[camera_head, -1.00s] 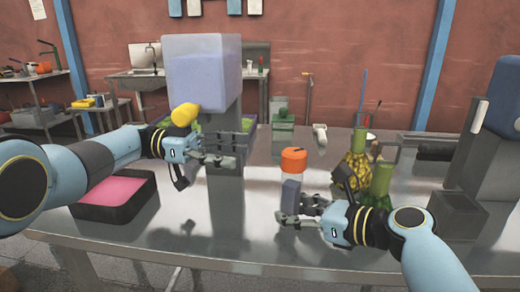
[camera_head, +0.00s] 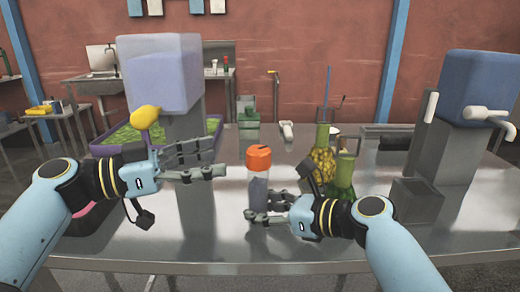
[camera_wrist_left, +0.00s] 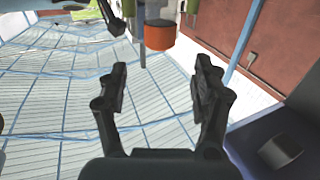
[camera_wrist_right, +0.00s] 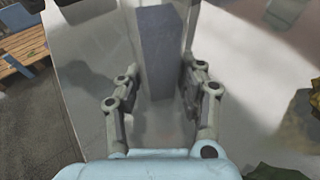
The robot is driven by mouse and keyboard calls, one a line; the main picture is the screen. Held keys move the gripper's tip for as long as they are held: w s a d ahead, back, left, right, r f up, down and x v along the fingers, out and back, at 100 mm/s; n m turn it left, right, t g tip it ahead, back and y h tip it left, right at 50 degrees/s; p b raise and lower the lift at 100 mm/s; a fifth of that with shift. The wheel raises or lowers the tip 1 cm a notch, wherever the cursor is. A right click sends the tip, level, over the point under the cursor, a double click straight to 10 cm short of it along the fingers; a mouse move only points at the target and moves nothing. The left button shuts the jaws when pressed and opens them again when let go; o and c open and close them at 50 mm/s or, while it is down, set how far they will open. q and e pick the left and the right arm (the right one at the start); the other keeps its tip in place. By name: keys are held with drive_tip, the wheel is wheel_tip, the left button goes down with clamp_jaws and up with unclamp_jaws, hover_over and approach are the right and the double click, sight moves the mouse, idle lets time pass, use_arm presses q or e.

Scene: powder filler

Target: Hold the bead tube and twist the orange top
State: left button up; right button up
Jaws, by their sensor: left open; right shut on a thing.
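The bead tube (camera_head: 258,192) stands upright on the metal table in the head view, clear above with grey content lower down. Its orange top (camera_head: 258,158) is on it. My right gripper (camera_head: 262,207) is shut on the lower part of the tube. The right wrist view shows the tube (camera_wrist_right: 162,50) between its fingers. My left gripper (camera_head: 214,158) is open and empty, just left of the orange top and at about its height. In the left wrist view the orange top (camera_wrist_left: 161,37) lies beyond the open fingers (camera_wrist_left: 162,82).
A blue hopper (camera_head: 160,72) on a grey column with a yellow knob (camera_head: 145,117) stands behind my left gripper. A green-filled tray (camera_head: 125,138) is behind it. A grey machine (camera_head: 455,120) is at the right.

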sight(247, 153)
use_arm(q)
drive_tip(key=x, duration=1)
drive_tip(key=c, duration=1.3)
